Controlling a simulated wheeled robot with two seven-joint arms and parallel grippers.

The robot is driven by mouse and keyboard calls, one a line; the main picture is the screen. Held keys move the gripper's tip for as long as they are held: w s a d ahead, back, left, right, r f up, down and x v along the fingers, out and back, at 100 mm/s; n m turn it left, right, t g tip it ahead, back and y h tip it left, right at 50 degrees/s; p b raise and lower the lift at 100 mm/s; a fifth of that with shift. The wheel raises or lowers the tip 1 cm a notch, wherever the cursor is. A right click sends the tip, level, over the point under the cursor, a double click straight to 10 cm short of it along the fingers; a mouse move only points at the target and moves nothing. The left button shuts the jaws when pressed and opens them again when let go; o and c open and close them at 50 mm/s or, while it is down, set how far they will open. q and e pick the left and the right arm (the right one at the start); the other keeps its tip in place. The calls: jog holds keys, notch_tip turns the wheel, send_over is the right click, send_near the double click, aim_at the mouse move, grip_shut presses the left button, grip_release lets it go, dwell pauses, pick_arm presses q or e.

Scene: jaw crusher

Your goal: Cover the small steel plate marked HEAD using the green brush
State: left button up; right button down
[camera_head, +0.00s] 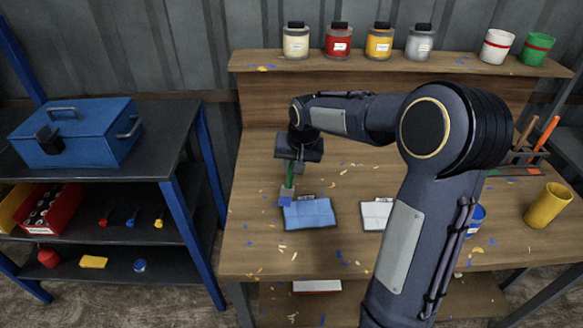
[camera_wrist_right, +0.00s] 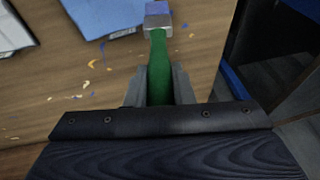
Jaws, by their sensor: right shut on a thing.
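My right gripper (camera_head: 291,168) is shut on the green brush (camera_head: 289,176), which points down over the workbench. The brush's tip is blue, and it sits at the left edge of a blue-covered plate (camera_head: 309,214). I cannot tell whether it touches. In the right wrist view the green handle (camera_wrist_right: 158,72) runs between the fingers (camera_wrist_right: 158,85), and the blue plate (camera_wrist_right: 103,14) is beside the tip. A white plate (camera_head: 375,215) lies to the right, partly behind my arm. Small tags stand at the plates' back edges; their lettering is too small to read. My left gripper is not in view.
The workbench (camera_head: 250,245) has paint flecks. Paint jars (camera_head: 338,42) and two pots (camera_head: 497,47) stand on its back shelf. A blue can (camera_head: 476,220), a yellow cup (camera_head: 547,205) and a tool holder (camera_head: 525,156) are at the right. A blue toolbox (camera_head: 80,132) stands on the left shelf.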

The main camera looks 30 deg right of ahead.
jog(key=shift+r+p, duration=0.3)
jog(key=shift+r, duration=0.35)
notch_tip(320, 180, up, 3)
jog(key=shift+p, duration=1.15)
jog(key=shift+a+r+p, duration=0.1)
jog(key=shift+r+p, duration=0.3)
jog(key=shift+r, duration=0.15)
jog(key=shift+f, duration=0.1)
